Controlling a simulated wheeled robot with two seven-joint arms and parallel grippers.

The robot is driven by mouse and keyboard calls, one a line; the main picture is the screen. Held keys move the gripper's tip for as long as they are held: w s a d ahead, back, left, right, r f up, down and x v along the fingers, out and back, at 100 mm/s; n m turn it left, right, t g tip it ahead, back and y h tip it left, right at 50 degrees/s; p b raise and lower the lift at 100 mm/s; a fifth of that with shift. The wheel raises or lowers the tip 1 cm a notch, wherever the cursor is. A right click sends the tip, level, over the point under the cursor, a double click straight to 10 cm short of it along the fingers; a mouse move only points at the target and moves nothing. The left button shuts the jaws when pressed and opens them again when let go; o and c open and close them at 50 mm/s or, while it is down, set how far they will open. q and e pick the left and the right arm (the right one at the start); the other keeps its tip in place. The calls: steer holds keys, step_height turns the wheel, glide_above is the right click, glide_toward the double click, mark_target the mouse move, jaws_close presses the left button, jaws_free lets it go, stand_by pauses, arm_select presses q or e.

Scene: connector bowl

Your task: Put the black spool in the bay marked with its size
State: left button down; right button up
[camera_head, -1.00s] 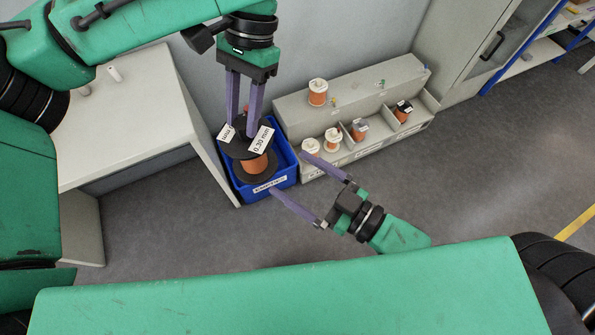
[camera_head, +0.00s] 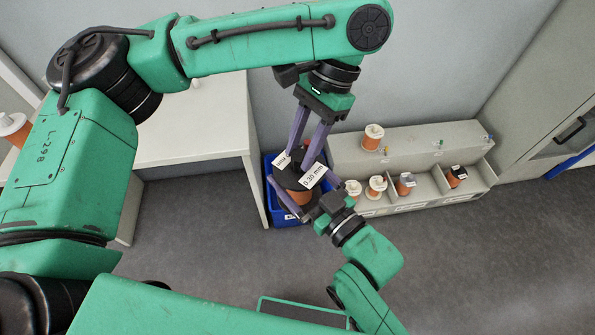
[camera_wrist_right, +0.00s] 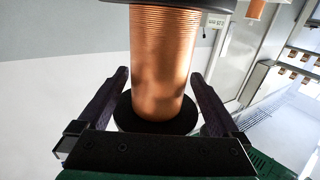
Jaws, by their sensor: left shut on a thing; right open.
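The black spool (camera_head: 288,179) has black flanges, a copper winding and white labels, one seeming to read 0.30 mm. My left gripper (camera_head: 300,158) is shut on its upper end and holds it upright over the blue bin. My right gripper (camera_head: 301,189) is open, its fingers reaching in from the right at the spool's lower part. In the right wrist view the copper winding (camera_wrist_right: 162,60) stands between the open fingers (camera_wrist_right: 160,85), with gaps on both sides. The grey bay rack (camera_head: 440,140) stands to the right; its front bay labels are too small to read.
The blue bin (camera_head: 270,205) stands below the spool, left of the rack. Several smaller spools sit in the rack's front bays, and an orange spool (camera_head: 372,137) stands on its upper ledge. A white table (camera_head: 190,140) is at the left. The floor in front is clear.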

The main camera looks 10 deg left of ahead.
jaws_close()
arm_select(q)
steer(key=shift+c, duration=2.1)
jaws_free()
arm_select(e)
steer(key=shift+r, duration=0.1)
arm_select(q)
steer(key=shift+r, duration=0.1)
